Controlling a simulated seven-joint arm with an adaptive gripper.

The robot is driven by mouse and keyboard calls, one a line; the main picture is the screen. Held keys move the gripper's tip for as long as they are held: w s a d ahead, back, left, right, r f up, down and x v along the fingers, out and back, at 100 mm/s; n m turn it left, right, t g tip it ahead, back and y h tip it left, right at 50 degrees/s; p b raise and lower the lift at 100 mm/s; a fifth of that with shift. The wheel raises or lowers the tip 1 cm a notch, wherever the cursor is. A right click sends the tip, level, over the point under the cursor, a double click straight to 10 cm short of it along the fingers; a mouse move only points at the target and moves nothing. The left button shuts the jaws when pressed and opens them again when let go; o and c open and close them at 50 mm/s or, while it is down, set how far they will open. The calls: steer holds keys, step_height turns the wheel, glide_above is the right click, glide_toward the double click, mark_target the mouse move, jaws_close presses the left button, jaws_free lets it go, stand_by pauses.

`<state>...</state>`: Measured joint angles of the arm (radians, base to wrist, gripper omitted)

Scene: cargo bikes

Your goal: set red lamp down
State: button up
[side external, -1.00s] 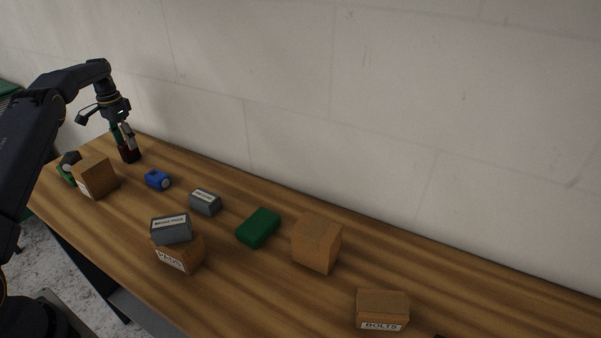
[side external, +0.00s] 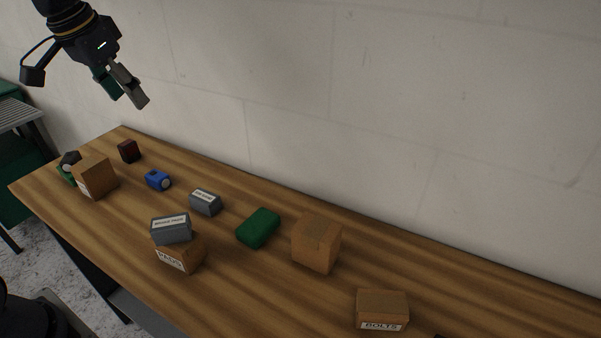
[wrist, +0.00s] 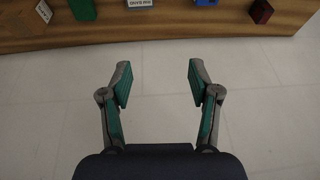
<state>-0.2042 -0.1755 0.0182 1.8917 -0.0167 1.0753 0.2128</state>
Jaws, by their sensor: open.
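The red lamp (side external: 129,151), a small dark red block, stands on the far left part of the wooden table near the wall. It also shows at the top right of the wrist view (wrist: 261,11). My gripper (side external: 129,92) is raised well above the table and apart from the lamp. In the wrist view my gripper (wrist: 158,82) has its fingers spread wide with nothing between them.
Around the lamp on the table (side external: 225,245) are a blue lamp (side external: 158,180), a cardboard box (side external: 95,177) and a grey labelled block (side external: 205,202). A green block (side external: 258,228) and several boxes lie further right. The wall (side external: 400,110) runs behind the table.

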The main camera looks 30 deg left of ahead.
steer(key=s+d+f, duration=0.3)
steer(key=s, duration=0.3)
steer(key=s+d+f+t, duration=0.1)
steer(key=s+d+f, duration=0.2)
steer(key=s, duration=0.4)
steer(key=shift+s+d+f+t+h, duration=0.25)
steer(key=shift+s+d+t+h, duration=0.05)
steer(key=shift+d, duration=0.35)
